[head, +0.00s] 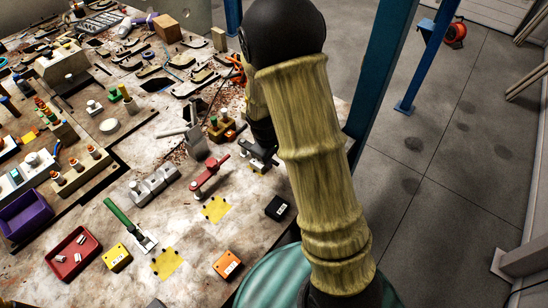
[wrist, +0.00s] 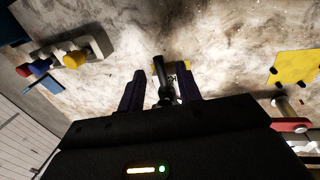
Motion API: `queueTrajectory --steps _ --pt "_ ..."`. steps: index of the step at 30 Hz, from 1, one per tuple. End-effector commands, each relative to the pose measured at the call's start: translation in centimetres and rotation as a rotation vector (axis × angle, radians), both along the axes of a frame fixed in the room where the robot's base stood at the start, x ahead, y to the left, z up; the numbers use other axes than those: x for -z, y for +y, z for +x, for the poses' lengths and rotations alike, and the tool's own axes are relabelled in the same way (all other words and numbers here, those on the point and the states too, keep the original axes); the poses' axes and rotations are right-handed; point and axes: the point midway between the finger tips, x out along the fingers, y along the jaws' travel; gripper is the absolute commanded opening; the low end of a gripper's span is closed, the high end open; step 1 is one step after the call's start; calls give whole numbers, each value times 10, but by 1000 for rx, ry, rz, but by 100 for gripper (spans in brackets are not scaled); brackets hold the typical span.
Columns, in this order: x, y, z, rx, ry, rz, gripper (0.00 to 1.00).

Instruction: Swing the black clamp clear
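The black clamp (wrist: 162,74) shows in the wrist view as a black upright handle between the two dark purple fingers of my gripper (wrist: 160,88). The fingers are apart, with a visible gap on the left of the handle; the right finger is close to it. Part of its base, with a white label and yellow edge, shows behind the handle. In the head view the clamp (head: 262,163) is near the table's right side, partly hidden by my arm. My gripper's fingertips are hard to make out there.
A red-handled clamp (head: 210,175) stands just left, and a green-handled clamp (head: 130,225) nearer the front. A block with coloured knobs (head: 222,130) stands behind. A small black box (head: 277,207) and yellow patches (head: 215,208) lie in front.

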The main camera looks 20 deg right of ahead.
Motion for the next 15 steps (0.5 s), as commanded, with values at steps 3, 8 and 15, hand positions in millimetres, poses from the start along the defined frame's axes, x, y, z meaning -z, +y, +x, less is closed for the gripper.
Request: queueTrajectory --steps 3,8,15 --pt "11 -2 1 0 1 -1 34" --pt "15 -3 2 2 -2 0 34" --pt "15 -3 2 1 -2 0 24"
